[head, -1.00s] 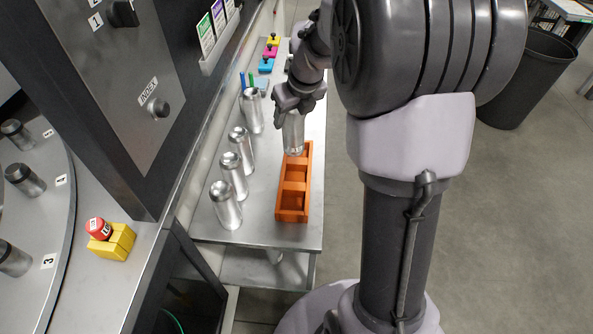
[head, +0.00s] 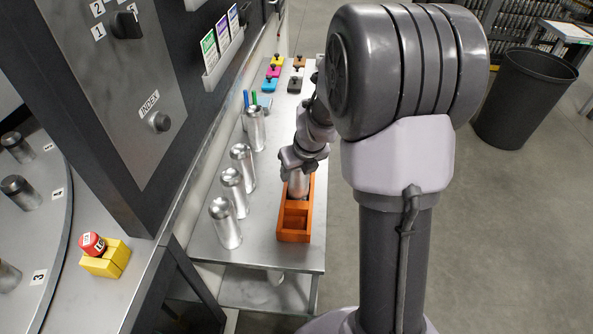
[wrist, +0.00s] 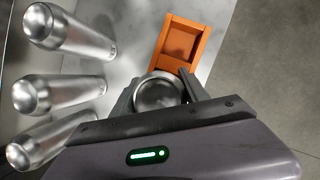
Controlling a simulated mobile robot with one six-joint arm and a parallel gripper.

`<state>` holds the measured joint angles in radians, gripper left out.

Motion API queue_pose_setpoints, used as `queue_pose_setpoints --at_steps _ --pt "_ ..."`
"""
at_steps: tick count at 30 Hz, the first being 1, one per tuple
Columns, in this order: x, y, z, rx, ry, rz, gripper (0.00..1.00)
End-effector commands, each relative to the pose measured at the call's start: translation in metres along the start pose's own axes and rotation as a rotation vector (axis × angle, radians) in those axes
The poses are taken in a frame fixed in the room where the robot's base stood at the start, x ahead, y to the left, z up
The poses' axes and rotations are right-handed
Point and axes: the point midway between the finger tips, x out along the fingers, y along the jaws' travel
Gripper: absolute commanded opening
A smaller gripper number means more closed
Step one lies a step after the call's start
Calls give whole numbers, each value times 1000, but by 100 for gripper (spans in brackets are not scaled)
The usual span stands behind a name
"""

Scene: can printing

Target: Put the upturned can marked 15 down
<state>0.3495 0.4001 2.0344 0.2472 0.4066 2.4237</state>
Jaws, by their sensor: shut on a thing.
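My gripper (head: 302,165) is shut on a silver metal can (head: 298,184). In the wrist view the can's round shiny end (wrist: 160,93) shows between the two fingers. No number can be read on it. The can stands about upright at the orange tray (head: 294,238), its lower part inside the tray walls and seemingly in the middle compartment. Whether it touches the tray floor is hidden. An empty compartment (wrist: 180,44) shows beyond the can in the wrist view.
Several silver cans, including a near one (head: 225,224), stand in a row left of the tray on the metal table (head: 262,246). The machine panel (head: 130,80) rises at the left.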

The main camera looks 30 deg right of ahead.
Motion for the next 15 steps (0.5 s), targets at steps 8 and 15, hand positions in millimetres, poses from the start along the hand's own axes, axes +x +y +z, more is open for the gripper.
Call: queue_pose_setpoints --at_steps 8,15 --pt "0 0 0 0 0 0 74" --pt "-13 0 3 1 -2 0 74"
